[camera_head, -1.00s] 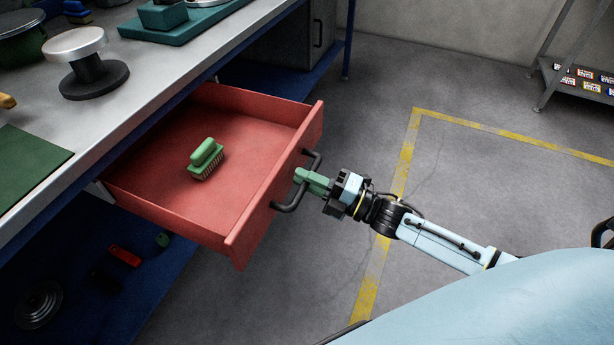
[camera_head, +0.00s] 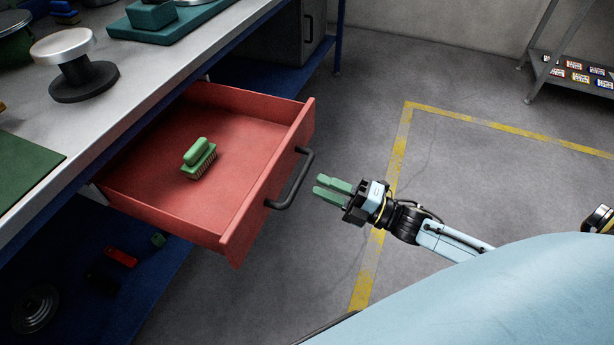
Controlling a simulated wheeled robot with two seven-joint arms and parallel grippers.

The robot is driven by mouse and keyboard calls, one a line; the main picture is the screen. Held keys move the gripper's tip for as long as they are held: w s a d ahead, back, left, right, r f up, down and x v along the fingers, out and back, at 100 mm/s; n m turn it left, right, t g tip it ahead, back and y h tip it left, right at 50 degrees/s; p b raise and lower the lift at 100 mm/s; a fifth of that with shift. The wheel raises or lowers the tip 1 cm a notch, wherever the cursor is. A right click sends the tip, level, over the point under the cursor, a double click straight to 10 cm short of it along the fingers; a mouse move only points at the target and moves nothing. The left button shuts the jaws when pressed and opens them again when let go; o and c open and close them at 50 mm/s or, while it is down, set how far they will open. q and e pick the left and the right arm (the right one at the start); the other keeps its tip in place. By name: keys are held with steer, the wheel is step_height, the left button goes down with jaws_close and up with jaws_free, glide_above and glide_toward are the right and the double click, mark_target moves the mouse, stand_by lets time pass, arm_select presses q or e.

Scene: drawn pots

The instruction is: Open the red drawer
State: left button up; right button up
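The red drawer (camera_head: 190,209) is pulled far out from under the workbench, and its inside is in plain view. Its dark bar handle (camera_head: 291,184) is on the front panel. A green brush (camera_head: 199,158) lies inside the drawer on its floor. My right gripper (camera_head: 334,189) is just right of the handle, apart from it. Its two green fingers are spread with nothing between them. My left gripper is not in view.
The metal workbench top (camera_head: 130,95) holds a silver-topped black stand (camera_head: 80,75), a teal tray (camera_head: 190,28) and a green mat (camera_head: 25,170). A blue lower shelf (camera_head: 150,280) holds small items. A rack (camera_head: 570,75) stands back right. Floor right of the drawer is clear.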

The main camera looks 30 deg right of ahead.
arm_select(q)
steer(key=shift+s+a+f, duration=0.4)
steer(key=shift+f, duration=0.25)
arm_select(e)
steer(key=v, duration=0.7)
arm_select(q)
steer(key=shift+p, duration=0.3)
